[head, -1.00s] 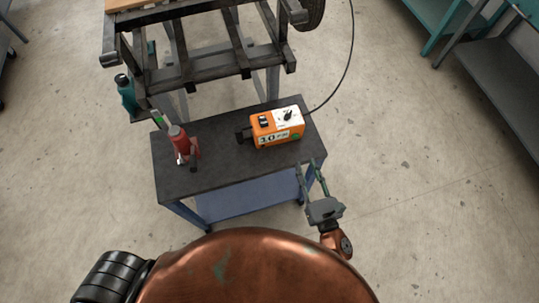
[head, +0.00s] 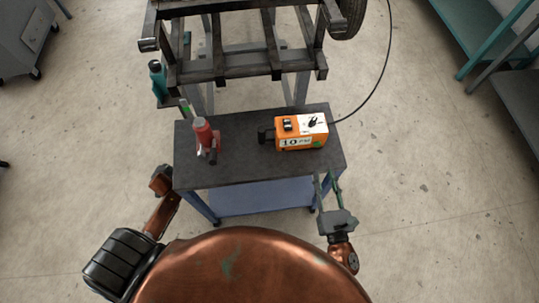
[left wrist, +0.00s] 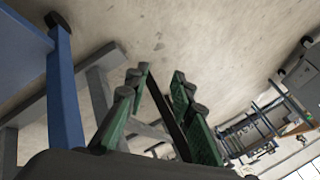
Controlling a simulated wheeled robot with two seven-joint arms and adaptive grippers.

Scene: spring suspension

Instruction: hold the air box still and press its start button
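The air box (head: 300,133) is orange with a white top panel, a black knob and a "10" label. It stands upright on the right half of the dark cart top. A green button (head: 318,144) is on its front face, near the right end. My right gripper (head: 328,178) is open and empty at the cart's front right edge, short of the box and apart from it. My left gripper (left wrist: 160,78) is open and empty in the left wrist view, with floor beyond its fingers. In the head view only my left arm shows, left of the cart.
The cart top (head: 240,163) is clear in front of the box. A red jack-like tool (head: 204,135) stands at its left, with a teal bottle (head: 157,80) behind. A dark metal frame (head: 240,70) stands behind the cart. A black hose (head: 378,85) runs from the box.

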